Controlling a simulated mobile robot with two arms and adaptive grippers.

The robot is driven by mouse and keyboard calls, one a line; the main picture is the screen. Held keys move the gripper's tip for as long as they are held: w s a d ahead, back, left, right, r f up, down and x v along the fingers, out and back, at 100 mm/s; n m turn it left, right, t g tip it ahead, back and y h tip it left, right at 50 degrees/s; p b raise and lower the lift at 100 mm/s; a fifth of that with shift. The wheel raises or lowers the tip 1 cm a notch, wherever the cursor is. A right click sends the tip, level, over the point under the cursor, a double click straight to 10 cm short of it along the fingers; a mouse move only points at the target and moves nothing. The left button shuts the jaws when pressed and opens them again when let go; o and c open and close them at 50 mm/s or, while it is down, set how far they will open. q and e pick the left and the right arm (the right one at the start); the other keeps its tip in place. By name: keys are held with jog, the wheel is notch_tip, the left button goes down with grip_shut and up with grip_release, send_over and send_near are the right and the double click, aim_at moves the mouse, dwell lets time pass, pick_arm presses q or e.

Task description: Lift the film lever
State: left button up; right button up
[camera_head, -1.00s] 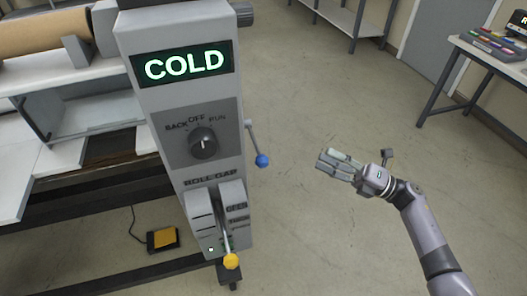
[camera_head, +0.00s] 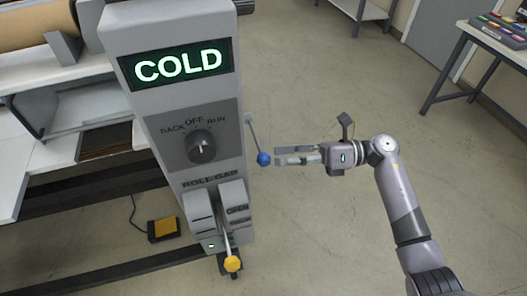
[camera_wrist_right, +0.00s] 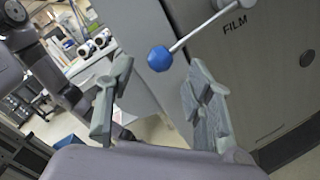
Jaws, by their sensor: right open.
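The film lever (camera_head: 253,134) is a thin grey rod with a blue knob (camera_head: 264,159) on the right side of the grey control post. It hangs down, slanting slightly right. In the right wrist view the blue knob (camera_wrist_right: 159,59) shows beyond and between the fingertips, with the word FILM on the panel beside the rod. My right gripper (camera_head: 277,156) is open and points left, its fingertips close to the knob. I cannot tell whether they touch it. My left gripper is in neither view.
The control post (camera_head: 205,105) carries a lit COLD display, a BACK/OFF/RUN knob (camera_head: 201,146) and a yellow-tipped roll gap lever (camera_head: 232,263). A yellow pedal (camera_head: 163,229) lies on the floor. A table (camera_head: 490,45) stands at the upper right. The floor between is clear.

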aim_at(264, 159)
jog(key=shift+s+a+p, duration=0.15)
jog(key=shift+a+p, duration=0.2)
jog(key=shift+a, duration=1.05)
jog(key=shift+s+a+p, duration=0.1)
jog(key=shift+a+p, duration=0.2)
jog(key=shift+a, duration=1.05)
jog(key=shift+c, duration=0.5)
grip_shut()
jog(key=shift+w+r, duration=0.1)
